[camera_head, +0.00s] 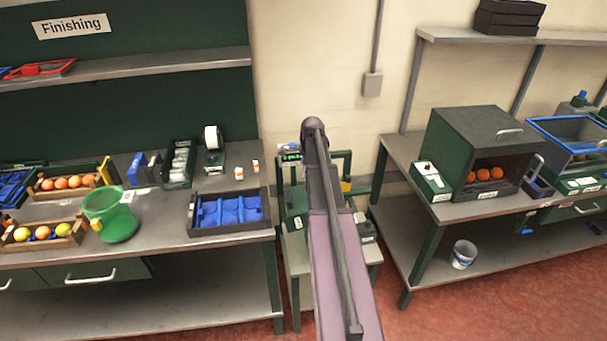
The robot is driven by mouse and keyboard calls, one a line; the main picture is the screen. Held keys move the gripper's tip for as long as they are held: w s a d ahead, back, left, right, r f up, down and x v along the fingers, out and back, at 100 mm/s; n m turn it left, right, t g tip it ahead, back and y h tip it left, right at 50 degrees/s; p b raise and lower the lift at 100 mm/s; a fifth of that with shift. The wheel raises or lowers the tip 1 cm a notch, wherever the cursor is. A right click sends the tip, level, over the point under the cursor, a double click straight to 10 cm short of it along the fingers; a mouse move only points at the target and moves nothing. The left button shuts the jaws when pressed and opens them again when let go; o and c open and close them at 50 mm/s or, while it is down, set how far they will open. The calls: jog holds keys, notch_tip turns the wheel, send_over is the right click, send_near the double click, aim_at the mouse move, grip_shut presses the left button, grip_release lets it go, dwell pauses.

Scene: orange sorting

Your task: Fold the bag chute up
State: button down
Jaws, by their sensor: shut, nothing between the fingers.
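A green-framed station (296,205) with a small lit display (290,154) stands on a low grey stand between the two benches. A long dark bar and a mauve-grey panel run from the bottom edge up in front of it and hide its middle. I cannot make out the bag chute or tell whether it is up or down. My gripper does not show.
The left bench holds a dark crate with blue lining (228,227), a green bucket (118,228) and fruit crates. The right bench (450,210) carries a dark box (455,145) with oranges inside. A white bucket (463,254) stands on the right bench's lower shelf.

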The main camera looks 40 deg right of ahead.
jog(key=shift+r+p, duration=0.65)
jog(key=shift+r, duration=0.25)
jog(key=s+a+f+n+b, duration=0.1)
jog(key=s+a+n, duration=0.3)
jog(key=a+n, duration=0.4)
jog(key=s+a+f+n+b, duration=0.2)
jog(key=s+a+n, duration=0.3)
jog(key=a, duration=1.3)
jog(key=s+a+f+n+h+b, duration=0.1)
jog(key=s+a+n, duration=0.4)
jog(key=a+n, duration=0.5)
jog(key=a+f, duration=0.1)
jog(key=a, duration=0.2)
jog(key=shift+s+a+n+g+b, duration=0.15)
jog(key=shift+n+g+b, duration=0.15)
jog(key=shift+b, duration=0.1)
